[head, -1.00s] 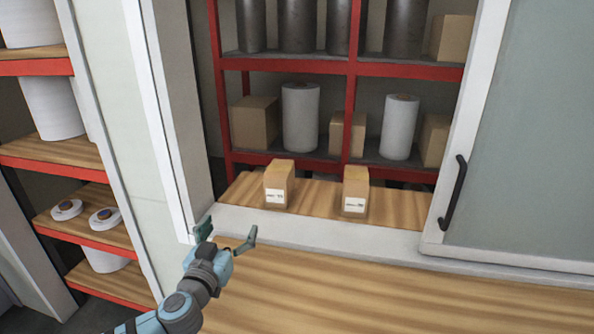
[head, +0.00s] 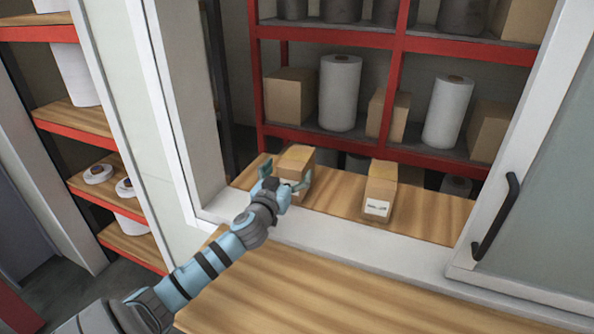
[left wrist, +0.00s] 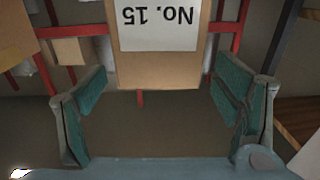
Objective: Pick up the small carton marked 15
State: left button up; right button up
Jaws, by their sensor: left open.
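The small carton marked No. 15 (head: 297,157) stands upright on the wooden ledge in the window opening. In the left wrist view its tan front and white label (left wrist: 160,25) show upside down at the top. My left gripper (head: 285,177) is open in front of this carton, with one finger to each side as seen in both views. I cannot tell if the fingers reach past its front face. In the left wrist view the open fingers (left wrist: 160,88) hold nothing. A second small carton (head: 380,190) with a white label stands to the right; its number is too small to read. My right gripper is not in view.
A white sill (head: 330,232) and frame surround the opening. A sliding pane with a black handle (head: 496,216) closes off the right side. Red shelving (head: 420,155) with rolls and boxes stands behind. The wooden counter (head: 380,295) in front is clear.

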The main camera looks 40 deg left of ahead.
aim_at(294, 160)
pick_arm(q)
jog(key=p+x, duration=0.1)
jog(key=x, duration=0.3)
jog(key=shift+w+r, duration=0.1)
jog(key=shift+w, duration=0.25)
jog(key=shift+s, duration=0.15)
jog(key=shift+c, duration=1)
jog(key=c, duration=1.5)
jog(key=shift+o, duration=0.2)
jog(key=shift+r, duration=0.15)
